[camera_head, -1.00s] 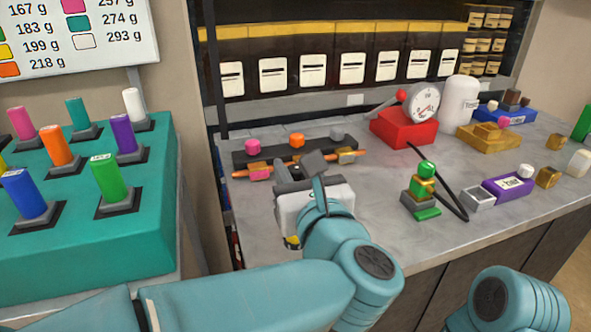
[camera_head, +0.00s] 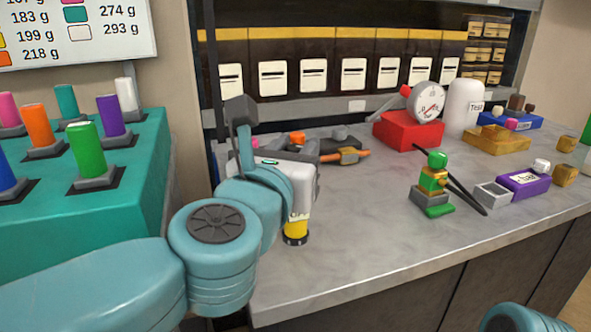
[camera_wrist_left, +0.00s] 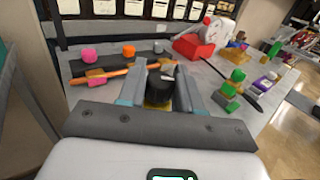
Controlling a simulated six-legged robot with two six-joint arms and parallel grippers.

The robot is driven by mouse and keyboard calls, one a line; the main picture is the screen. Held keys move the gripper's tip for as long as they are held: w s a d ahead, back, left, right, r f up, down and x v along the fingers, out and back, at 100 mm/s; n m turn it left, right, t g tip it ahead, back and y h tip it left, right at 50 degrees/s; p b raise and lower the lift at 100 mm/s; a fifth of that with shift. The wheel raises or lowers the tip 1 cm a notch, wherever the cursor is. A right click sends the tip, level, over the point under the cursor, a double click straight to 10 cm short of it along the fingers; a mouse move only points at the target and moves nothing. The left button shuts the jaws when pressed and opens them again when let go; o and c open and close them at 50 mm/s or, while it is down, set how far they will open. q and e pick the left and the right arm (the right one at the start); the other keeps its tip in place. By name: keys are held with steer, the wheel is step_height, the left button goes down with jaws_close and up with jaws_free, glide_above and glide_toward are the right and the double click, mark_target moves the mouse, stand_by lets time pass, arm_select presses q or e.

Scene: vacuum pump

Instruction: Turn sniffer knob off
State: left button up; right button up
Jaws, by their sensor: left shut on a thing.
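My left gripper (camera_head: 297,208) reaches over the front left of the grey counter. In the left wrist view its two fingers (camera_wrist_left: 160,84) are shut on a black round knob (camera_wrist_left: 158,90) with a light mark on top and a yellow body beneath. In the head view a yellow body (camera_head: 297,228) with a black lower end shows under the gripper; the knob's top is hidden there by the gripper. I cannot read any label on this knob. My right gripper is out of view.
Behind the gripper are pink (camera_wrist_left: 90,55), orange (camera_head: 297,138) and grey knobs on a dark bar, with an orange pipe (camera_wrist_left: 117,73). A red gauge box (camera_head: 405,132), a green-topped part (camera_head: 434,180) and a purple box (camera_head: 524,184) stand to the right. A teal block with coloured handles (camera_head: 90,220) is left.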

arm_select(q)
steer(key=m+h, duration=0.1)
steer(key=m+g+h+b, duration=0.1)
steer(key=h, duration=0.1)
steer(key=shift+w+f+g, duration=0.1)
steer(key=shift+f+g, duration=0.1)
steer(key=shift+g, duration=0.1)
steer(key=shift+m+g+h, duration=1)
steer(key=shift+m+h, duration=0.3)
steer(key=shift+h, duration=0.3)
steer(key=shift+d, duration=0.1)
steer(key=o, duration=1)
steer(key=shift+c, duration=0.2)
steer(key=shift+r, duration=0.1)
